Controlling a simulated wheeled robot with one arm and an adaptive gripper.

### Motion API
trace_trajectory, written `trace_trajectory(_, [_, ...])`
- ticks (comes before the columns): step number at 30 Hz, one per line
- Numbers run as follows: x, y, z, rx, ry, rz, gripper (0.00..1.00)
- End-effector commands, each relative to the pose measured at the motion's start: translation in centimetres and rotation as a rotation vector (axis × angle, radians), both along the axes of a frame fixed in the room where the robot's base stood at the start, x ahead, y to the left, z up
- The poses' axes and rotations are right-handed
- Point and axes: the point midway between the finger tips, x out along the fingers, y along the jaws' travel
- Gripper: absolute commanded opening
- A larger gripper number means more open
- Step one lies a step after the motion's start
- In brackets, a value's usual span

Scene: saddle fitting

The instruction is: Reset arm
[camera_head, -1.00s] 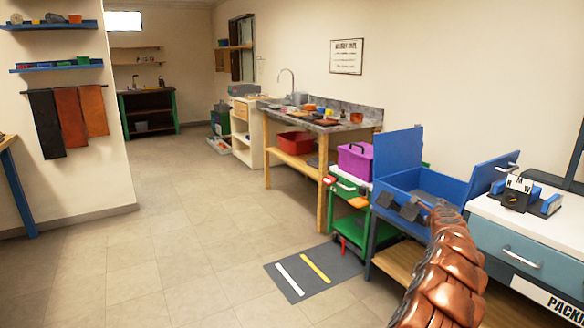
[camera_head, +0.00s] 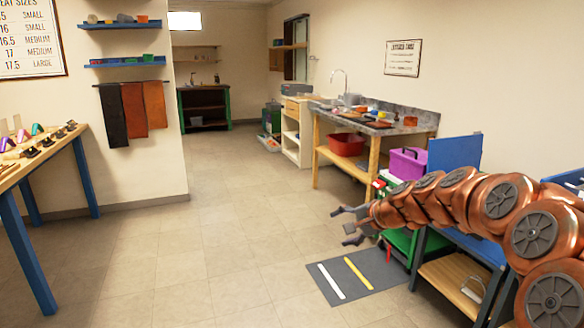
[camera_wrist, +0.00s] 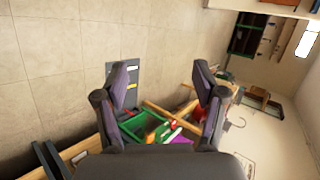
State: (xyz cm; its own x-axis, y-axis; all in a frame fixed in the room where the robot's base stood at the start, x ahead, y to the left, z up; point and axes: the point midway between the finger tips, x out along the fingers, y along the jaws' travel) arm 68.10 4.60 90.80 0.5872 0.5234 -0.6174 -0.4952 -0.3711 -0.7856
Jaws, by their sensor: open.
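My gripper (camera_head: 352,226) is at the right of the head view, at the end of my copper-coloured arm, which reaches in from the right edge. The gripper is raised off the floor, points left and holds nothing. In the wrist view my gripper (camera_wrist: 164,95) shows two dark fingers spread wide with nothing between them. Behind them lie the floor, the grey mat and the green cart. My arm hides much of the blue bench area at the right.
A grey mat (camera_head: 352,281) with a white and a yellow stripe lies on the floor. A purple box (camera_head: 407,163) stands behind my gripper. A sink counter (camera_head: 385,124) runs along the right wall. A wooden table (camera_head: 74,140) stands at left. The middle floor is clear.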

Motion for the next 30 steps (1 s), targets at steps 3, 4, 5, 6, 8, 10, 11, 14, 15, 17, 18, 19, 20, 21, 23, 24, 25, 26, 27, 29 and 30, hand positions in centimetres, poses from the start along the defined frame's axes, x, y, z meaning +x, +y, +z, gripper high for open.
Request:
trace_trajectory(3, [-5.6,3.0,-0.5,-0.094,0.033,0.151,0.70])
trace_trajectory(4, [-7.0,3.6,-0.7,-0.119,0.041,0.187,0.70])
trace_trajectory(5, [-8.4,4.1,-0.9,-0.143,0.050,0.222,0.70])
trace_trajectory(6, [-10.3,4.6,-1.5,-0.175,0.066,0.267,0.70])
trace_trajectory(8, [-13.2,5.2,-2.0,-0.227,0.087,0.337,0.70])
trace_trajectory(10, [-16.7,5.6,-3.0,-0.285,0.118,0.412,0.70])
trace_trajectory(11, [-18.1,5.6,-3.3,-0.309,0.129,0.442,0.70])
trace_trajectory(14, [-23.1,5.3,-4.7,-0.392,0.182,0.544,0.70])
trace_trajectory(15, [-25.0,5.1,-5.2,-0.425,0.200,0.578,0.70])
trace_trajectory(17, [-27.9,4.4,-5.9,-0.474,0.234,0.631,0.70])
trace_trajectory(18, [-29.9,3.9,-6.6,-0.503,0.262,0.668,0.70])
trace_trajectory(19, [-31.3,3.5,-6.9,-0.526,0.279,0.691,0.70])
trace_trajectory(20, [-32.7,3.0,-7.2,-0.550,0.295,0.714,0.70])
trace_trajectory(21, [-34.6,2.3,-7.7,-0.579,0.323,0.744,0.70])
trace_trajectory(23, [-37.2,1.3,-8.4,-0.615,0.365,0.785,0.70])
trace_trajectory(24, [-38.7,0.7,-8.6,-0.637,0.387,0.808,0.70])
trace_trajectory(25, [-39.8,0.1,-8.9,-0.652,0.405,0.823,0.70])
trace_trajectory(26, [-40.8,-0.3,-9.2,-0.665,0.424,0.836,0.70])
trace_trajectory(27, [-42.1,-0.9,-9.4,-0.680,0.446,0.853,0.70])
trace_trajectory(29, [-43.8,-1.7,-9.7,-0.702,0.474,0.876,0.70])
trace_trajectory(30, [-44.9,-2.3,-9.9,-0.714,0.494,0.890,0.70])
